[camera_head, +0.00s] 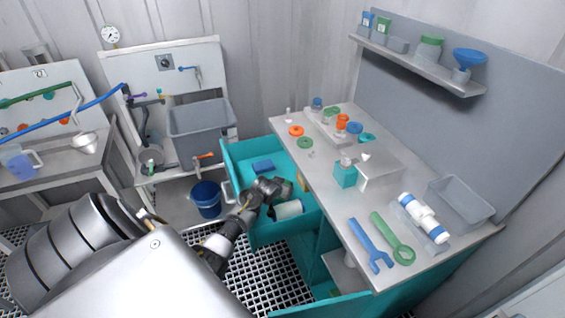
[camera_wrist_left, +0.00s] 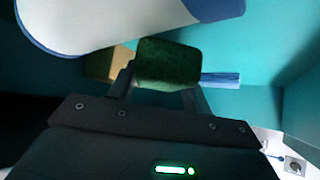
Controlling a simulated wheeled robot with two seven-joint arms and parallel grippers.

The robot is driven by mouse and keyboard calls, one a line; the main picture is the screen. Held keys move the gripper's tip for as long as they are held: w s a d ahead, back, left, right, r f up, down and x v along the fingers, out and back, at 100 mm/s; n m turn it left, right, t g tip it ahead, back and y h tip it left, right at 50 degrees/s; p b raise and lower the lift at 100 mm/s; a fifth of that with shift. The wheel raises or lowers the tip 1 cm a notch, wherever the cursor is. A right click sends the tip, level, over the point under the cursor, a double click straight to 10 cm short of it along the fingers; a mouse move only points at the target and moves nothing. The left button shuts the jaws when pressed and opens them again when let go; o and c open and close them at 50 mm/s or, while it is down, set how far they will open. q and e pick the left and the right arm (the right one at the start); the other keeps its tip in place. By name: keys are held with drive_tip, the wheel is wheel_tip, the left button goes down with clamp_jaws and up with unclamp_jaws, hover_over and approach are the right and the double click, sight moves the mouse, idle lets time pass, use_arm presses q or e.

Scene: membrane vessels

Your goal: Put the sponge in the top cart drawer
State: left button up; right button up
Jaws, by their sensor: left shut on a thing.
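My left gripper (camera_wrist_left: 165,80) is shut on a dark green block, which looks like the sponge (camera_wrist_left: 167,63), in the left wrist view. In the head view the left gripper (camera_head: 281,190) reaches into the open teal top drawer (camera_head: 236,190) of the cart. The sponge cannot be made out there behind the gripper. I cannot tell whether it touches the drawer floor. My right gripper is not in view.
The drawer also holds a blue block (camera_head: 262,166), a white cylinder with a blue end (camera_head: 289,209) and a tan piece (camera_head: 302,181). The cart top (camera_head: 330,206) carries wrenches, a grey bin and small parts. A blue bucket (camera_head: 206,198) stands left of the drawer.

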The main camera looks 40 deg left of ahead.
use_arm(q)
drive_tip(key=o, duration=0.9)
drive_tip(key=shift+f, duration=0.1)
drive_tip(key=shift+o, duration=0.2)
drive_tip(key=shift+r, duration=0.2)
drive_tip(key=p+v, duration=0.2)
drive_tip(key=v, duration=1)
drive_tip(key=shift+r, duration=0.5)
